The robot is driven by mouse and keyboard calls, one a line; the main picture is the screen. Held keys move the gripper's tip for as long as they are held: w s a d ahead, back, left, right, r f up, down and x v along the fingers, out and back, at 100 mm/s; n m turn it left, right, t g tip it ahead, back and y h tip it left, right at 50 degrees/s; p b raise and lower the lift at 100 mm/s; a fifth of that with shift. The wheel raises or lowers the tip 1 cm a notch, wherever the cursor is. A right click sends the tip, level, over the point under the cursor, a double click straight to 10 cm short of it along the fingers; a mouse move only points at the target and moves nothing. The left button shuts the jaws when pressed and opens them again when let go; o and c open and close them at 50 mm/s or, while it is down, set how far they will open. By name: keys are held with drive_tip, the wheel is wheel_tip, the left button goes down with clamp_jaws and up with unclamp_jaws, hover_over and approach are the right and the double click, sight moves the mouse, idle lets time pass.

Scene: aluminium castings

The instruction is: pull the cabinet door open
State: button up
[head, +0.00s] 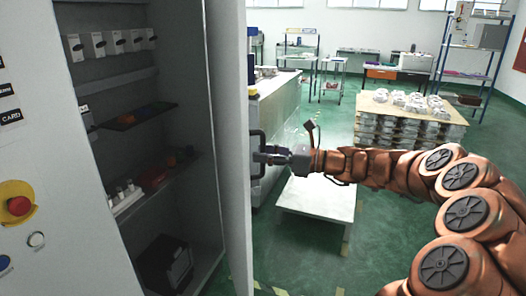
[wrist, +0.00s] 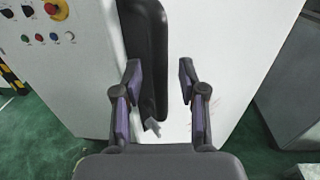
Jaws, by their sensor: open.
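The grey cabinet (head: 178,70) stands at the left of the head view with its inside showing. Its door (head: 237,200) stands wide open, seen nearly edge-on. The dark door handle (head: 257,150) is on the door's right-hand face. My gripper (head: 272,155) reaches it from the right. In the wrist view my gripper (wrist: 158,82) is open, with one finger on each side of the lower part of the handle (wrist: 145,45). The handle lies closer to the left finger; I cannot tell whether they touch. The white door face (wrist: 220,50) is behind it.
Shelves in the cabinet hold small parts and a black bin (head: 166,264). A panel with a red button (head: 18,206) is at the left. A low white table (head: 318,198) stands beyond my arm, and a pallet of castings (head: 410,118) farther back. Green floor is open between.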

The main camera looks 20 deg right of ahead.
drive_tip(key=shift+w+a, duration=0.15)
drive_tip(key=shift+a, duration=0.15)
drive_tip(key=shift+c, duration=0.3)
clamp_jaws()
